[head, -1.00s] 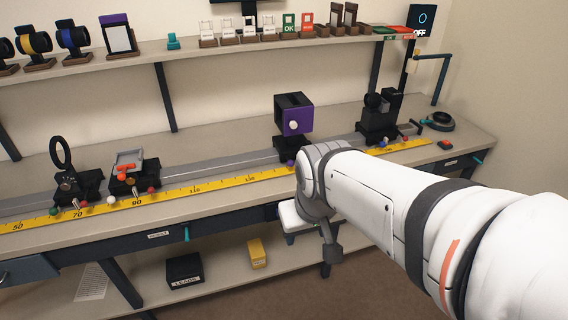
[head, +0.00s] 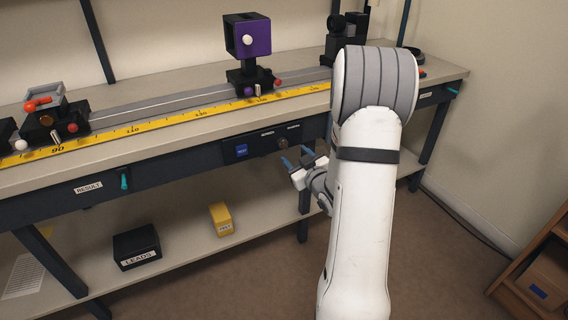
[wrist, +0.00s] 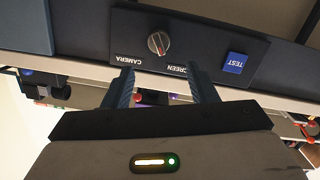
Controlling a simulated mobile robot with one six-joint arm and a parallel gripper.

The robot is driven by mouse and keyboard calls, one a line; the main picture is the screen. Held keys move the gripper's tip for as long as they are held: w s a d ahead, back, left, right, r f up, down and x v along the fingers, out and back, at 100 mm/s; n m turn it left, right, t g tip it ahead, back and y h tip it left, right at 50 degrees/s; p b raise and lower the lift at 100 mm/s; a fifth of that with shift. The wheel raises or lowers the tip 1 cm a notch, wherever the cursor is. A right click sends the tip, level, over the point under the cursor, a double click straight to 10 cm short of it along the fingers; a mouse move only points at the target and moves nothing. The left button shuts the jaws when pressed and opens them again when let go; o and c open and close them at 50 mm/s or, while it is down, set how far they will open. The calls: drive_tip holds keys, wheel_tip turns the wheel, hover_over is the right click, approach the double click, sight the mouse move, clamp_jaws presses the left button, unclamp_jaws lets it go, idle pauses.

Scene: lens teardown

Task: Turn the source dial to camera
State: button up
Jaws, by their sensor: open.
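The source dial (head: 283,142) is a small round knob on the dark panel under the bench top. In the wrist view, the dial (wrist: 158,43) is grey with a red mark pointing down and slightly right, towards the SCREEN label (wrist: 174,68). The upside-down CAMERA label (wrist: 127,60) is at its lower left. My gripper (head: 296,158) is open and empty in front of the panel, just below and right of the dial in the head view. In the wrist view, its two blue fingers (wrist: 160,82) stand apart, with the dial beyond their tips. They do not touch it.
A blue TEST button (wrist: 236,62) sits beside the dial. A purple box device (head: 248,38) stands on the rail above. A teal handle (head: 124,181) projects from the RESULT drawer. The LEADS box (head: 136,247) and a yellow box (head: 221,219) are on the lower shelf.

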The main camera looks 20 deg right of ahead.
sight(286, 147)
drive_tip(key=shift+t, duration=0.5)
drive_tip(key=w, duration=0.2)
drive_tip(key=w+f+b, duration=0.1)
drive_tip(key=w, duration=0.4)
drive_tip(key=shift+w+d+f+b, duration=0.1)
drive_tip(key=shift+w+f+b, duration=0.1)
drive_tip(key=shift+f+b, duration=0.15)
